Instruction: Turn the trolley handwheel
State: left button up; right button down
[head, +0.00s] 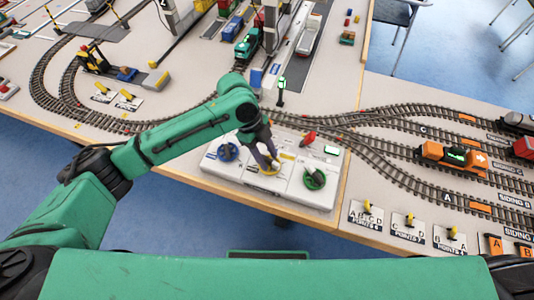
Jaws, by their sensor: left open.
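A white control box (290,197) sits at the table's front edge. It carries a blue handwheel (228,152) on the left, a yellow handwheel (271,170) in the middle and a green handwheel (314,179) on the right. The labels are too small to read, so I cannot tell which is the trolley handwheel. My left gripper (267,161) points down at the yellow handwheel, with its open fingers at or just above it. The gripper hides part of this wheel, and I cannot tell whether they touch. My right gripper is out of view.
A red lever (308,138) stands at the box's back edge. A small signal post (281,92) stands behind it. Model tracks run behind and to the right, with an orange locomotive (452,156). Several yellow point levers (410,219) stand at the front right.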

pick_arm(q)
jog(key=shift+w, duration=0.1)
grip_shut()
jog(key=shift+r+n+p, duration=0.25)
jog(key=shift+n+p, duration=0.35)
jog(key=shift+p, duration=0.35)
jog(key=n+t+p, duration=0.1)
jog(key=n+p, duration=0.2)
jog(key=n+t+p, duration=0.1)
jog(key=n+p, duration=0.2)
jog(key=p, duration=0.1)
jog(key=n+t+p, duration=0.2)
jog(key=n+p, duration=0.1)
jog(key=shift+s+r+h+p, duration=0.1)
jog(key=shift+s+h+p, duration=0.3)
jog(key=shift+n+t+y+p, duration=0.3)
jog(key=shift+n+t+p, duration=0.3)
jog(key=shift+n+p, duration=0.85)
jog(key=shift+f+n, duration=0.2)
jog(key=shift+n, duration=0.25)
jog(key=shift+d, duration=0.1)
grip_release()
jog(key=shift+s+f, duration=0.1)
jog(key=shift+s, duration=0.05)
